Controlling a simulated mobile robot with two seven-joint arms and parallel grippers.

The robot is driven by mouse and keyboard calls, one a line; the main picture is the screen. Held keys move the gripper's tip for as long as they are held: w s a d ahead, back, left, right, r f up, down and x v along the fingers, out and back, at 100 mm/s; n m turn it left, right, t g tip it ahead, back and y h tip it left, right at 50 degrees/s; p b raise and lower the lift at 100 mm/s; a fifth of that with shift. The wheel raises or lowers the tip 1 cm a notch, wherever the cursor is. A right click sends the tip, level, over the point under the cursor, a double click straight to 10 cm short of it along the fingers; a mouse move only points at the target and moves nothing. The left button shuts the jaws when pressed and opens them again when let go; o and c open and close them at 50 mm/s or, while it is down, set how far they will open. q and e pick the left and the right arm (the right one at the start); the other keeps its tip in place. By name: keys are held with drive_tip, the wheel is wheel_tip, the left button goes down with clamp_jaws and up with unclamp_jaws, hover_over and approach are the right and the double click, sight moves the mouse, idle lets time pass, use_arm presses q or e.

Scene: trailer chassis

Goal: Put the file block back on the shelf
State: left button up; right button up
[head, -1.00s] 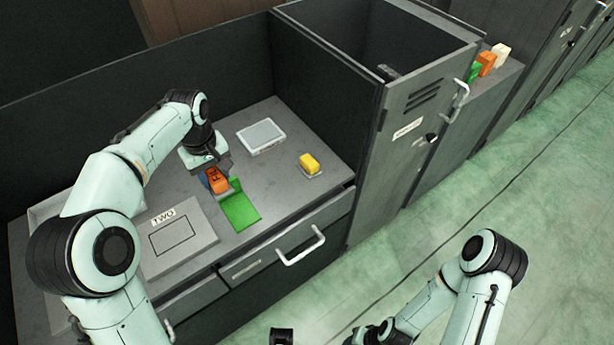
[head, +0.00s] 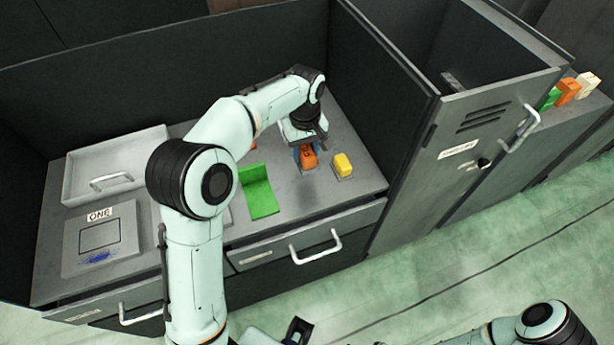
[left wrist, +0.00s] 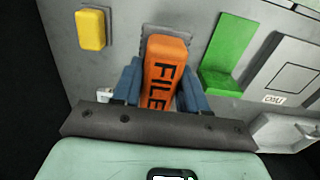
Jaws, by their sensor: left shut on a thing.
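The orange file block (head: 309,160) is between the fingers of my left gripper (head: 306,154), which is shut on it. In the left wrist view the block (left wrist: 165,60) shows the letters FILE and sits between the blue fingers (left wrist: 160,86). A grey pad (left wrist: 172,31) shows behind its far end; I cannot tell whether they touch. On the shelf at the right stand green (head: 550,98), orange (head: 567,91) and cream (head: 588,84) blocks. My right arm shows at the bottom right; its gripper is cut off or unclear.
A yellow block (head: 343,164) stands on a pad just right of the held block. A green L-shaped piece (head: 258,190) lies to the left. A plate marked ONE (head: 98,238) and a grey tray (head: 118,160) are farther left. A tall locker (head: 470,150) separates desk and shelf.

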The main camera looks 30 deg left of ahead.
use_arm(q)
wheel_tip(320, 180, down, 11)
drive_tip(key=shift+w+r+b, duration=0.1)
drive_tip(key=shift+b, duration=0.35)
drive_tip(key=o, duration=1)
drive_tip(key=shift+f, duration=0.2)
wheel_tip(320, 180, up, 12)
drive_tip(key=shift+r+p, duration=0.2)
drive_tip(key=shift+p, duration=0.5)
drive_tip(key=shift+f, duration=0.1)
